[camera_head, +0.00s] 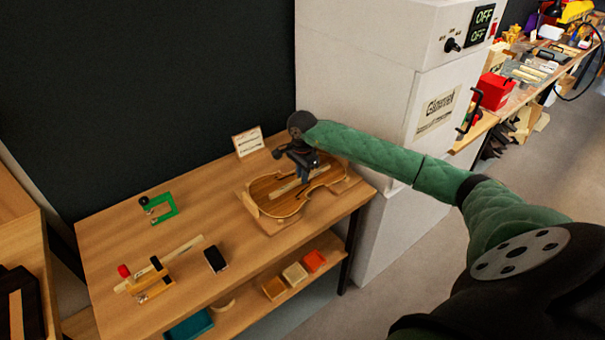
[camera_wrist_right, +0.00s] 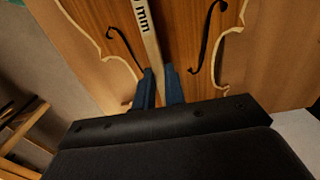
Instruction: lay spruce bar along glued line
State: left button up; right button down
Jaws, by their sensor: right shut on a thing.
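My right gripper (camera_head: 303,165) is over the violin plate (camera_head: 274,195), which lies on a wooden board on the bench. In the right wrist view my right gripper (camera_wrist_right: 160,88) is shut on a pale spruce bar (camera_wrist_right: 147,40) with "mm" lettering on it. The bar runs lengthwise between the two dark f-holes of the violin plate (camera_wrist_right: 105,45). In the head view the bar (camera_head: 288,188) shows as a pale strip over the plate. I cannot tell whether the bar touches the plate. The glued line is not discernible. My left gripper is not in view.
A small card (camera_head: 247,141) stands behind the plate. A green clamp (camera_head: 160,208), a dark box (camera_head: 216,259) and a wooden tool with a red knob (camera_head: 150,280) lie on the bench (camera_head: 120,233). A white cabinet (camera_head: 365,80) stands close on the right.

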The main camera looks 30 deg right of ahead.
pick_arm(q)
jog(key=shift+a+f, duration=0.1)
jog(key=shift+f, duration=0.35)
pick_arm(e)
jog(key=shift+f, duration=0.3)
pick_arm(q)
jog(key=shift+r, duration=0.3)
pick_arm(e)
jog(key=shift+f, duration=0.1)
jog(key=c, duration=1.5)
grip_release()
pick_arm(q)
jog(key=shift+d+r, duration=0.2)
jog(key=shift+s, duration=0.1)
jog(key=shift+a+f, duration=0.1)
